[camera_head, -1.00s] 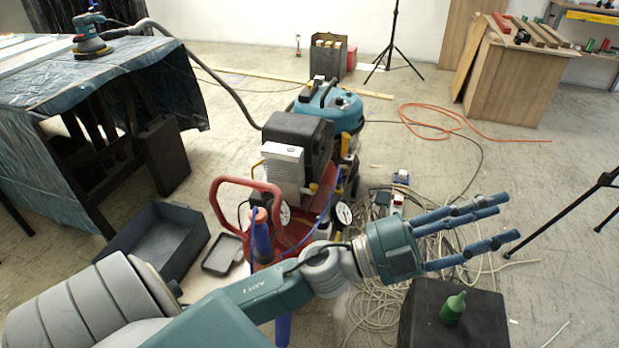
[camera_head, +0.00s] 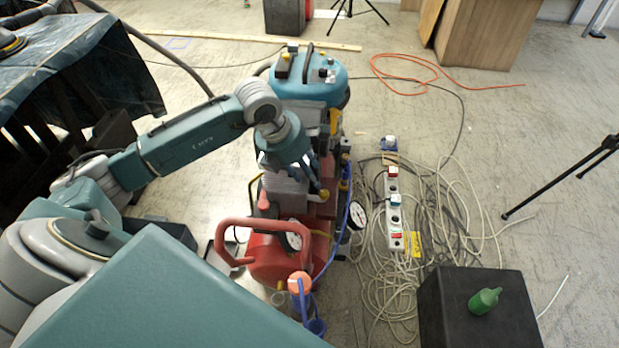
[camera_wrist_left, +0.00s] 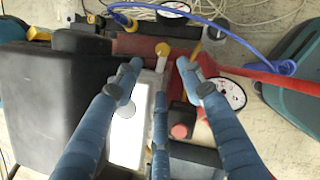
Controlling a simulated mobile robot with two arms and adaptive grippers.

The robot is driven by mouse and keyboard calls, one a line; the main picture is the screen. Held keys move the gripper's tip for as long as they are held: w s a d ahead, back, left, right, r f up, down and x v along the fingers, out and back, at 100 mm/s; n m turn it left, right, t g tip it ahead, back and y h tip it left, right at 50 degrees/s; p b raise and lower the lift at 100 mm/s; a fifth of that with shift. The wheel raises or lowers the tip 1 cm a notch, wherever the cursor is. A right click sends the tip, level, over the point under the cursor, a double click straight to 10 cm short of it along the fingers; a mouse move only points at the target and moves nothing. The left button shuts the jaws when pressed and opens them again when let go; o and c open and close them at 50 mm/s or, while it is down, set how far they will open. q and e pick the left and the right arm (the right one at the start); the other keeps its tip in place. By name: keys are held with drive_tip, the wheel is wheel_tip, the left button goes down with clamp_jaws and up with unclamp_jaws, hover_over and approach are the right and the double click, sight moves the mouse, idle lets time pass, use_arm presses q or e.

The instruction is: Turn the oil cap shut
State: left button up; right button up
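The red compressor (camera_head: 268,258) stands on the floor in the middle of the head view. A small yellow cap (camera_head: 324,195) sits on it, near my left fingertips; it also shows in the left wrist view (camera_wrist_left: 162,49), just past the fingertips. A red knob (camera_wrist_left: 179,131) shows lower down there. Which is the oil cap is not certain. My left gripper (camera_head: 316,180) points down over the compressor. In the left wrist view its blue fingers (camera_wrist_left: 160,75) are spread apart with nothing clearly between them. My right gripper is not in view.
Pressure gauges (camera_head: 361,214) and a blue hose (camera_head: 336,240) are beside the compressor. A teal vacuum (camera_head: 325,88) stands behind it. A power strip (camera_head: 394,208) and tangled cables lie to the right. A black box (camera_head: 445,310) carries a green bottle (camera_head: 484,300).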

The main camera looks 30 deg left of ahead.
sight(324, 193)
use_arm(q)
drive_tip(key=x, duration=0.3)
drive_tip(key=b+x, duration=0.1)
drive_tip(key=x, duration=0.2)
drive_tip(key=b+x, duration=0.1)
drive_tip(key=x, duration=0.3)
drive_tip(key=shift+d+f, duration=0.1)
drive_tip(key=shift+d, duration=0.2)
drive_tip(key=shift+c, duration=0.4)
clamp_jaws()
